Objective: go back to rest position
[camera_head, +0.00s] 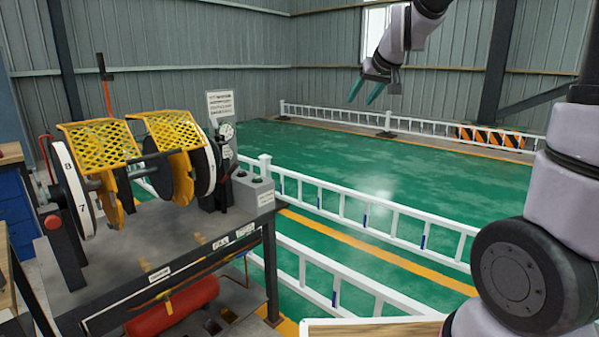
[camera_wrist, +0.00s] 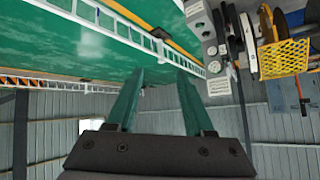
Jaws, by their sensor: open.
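My gripper (camera_head: 366,92) hangs in the air at the top of the head view, on the end of my raised arm. Its two green fingers are apart with nothing between them. In the wrist view my gripper (camera_wrist: 158,82) also shows its fingers spread and empty. The picture there is upside down, with the green floor at the top. No object touches the fingers in either view.
A bench grinder (camera_head: 140,160) with yellow mesh guards stands on a metal table (camera_head: 170,262) at left. A red cylinder (camera_head: 172,306) lies below. White railings (camera_head: 350,208) cross the green floor (camera_head: 390,180). A wooden-topped surface (camera_head: 375,328) is at the bottom. Air around my gripper is clear.

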